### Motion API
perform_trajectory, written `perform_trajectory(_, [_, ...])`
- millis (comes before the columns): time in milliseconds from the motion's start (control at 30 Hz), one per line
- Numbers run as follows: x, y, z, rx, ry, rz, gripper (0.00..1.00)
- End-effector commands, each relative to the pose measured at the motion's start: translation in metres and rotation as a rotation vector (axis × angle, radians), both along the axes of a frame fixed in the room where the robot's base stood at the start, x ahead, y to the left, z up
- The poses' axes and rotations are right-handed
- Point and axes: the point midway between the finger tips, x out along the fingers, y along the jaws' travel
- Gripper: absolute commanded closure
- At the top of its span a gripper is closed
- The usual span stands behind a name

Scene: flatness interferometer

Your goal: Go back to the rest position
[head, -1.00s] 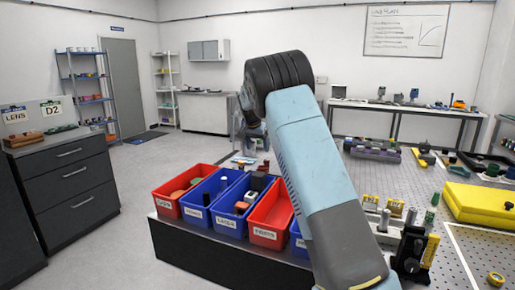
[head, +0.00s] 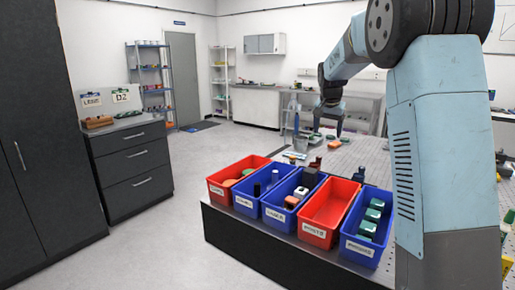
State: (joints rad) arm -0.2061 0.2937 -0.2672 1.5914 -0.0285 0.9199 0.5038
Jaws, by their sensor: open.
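My gripper (head: 328,131) shows in the head view at the end of my bent arm, right of centre. Its two dark fingers point down and stand apart, with nothing visible between them. It appears beyond the row of bins, over the far part of the perforated table (head: 352,158). A few small objects show near it on the table; I cannot tell how high above them it is. My blue arm link hides much of the right side.
Red and blue bins stand in a row at the table's near left edge, including an empty red bin (head: 329,213) and a blue bin (head: 368,229) with green blocks. A drawer cabinet (head: 132,167) stands left. The grey floor (head: 190,225) between is clear.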

Motion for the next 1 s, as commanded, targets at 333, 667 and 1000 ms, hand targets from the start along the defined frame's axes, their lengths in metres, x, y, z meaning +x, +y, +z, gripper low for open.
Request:
perform_trajectory(333, [-0.110,-0.004,0.044,0.033,-0.025,0.112,0.23])
perform_trajectory(667, [-0.216,0.000,0.059,0.029,-0.054,0.230,0.23])
perform_trajectory(1000, [-0.324,0.009,0.050,-0.007,-0.086,0.353,0.23])
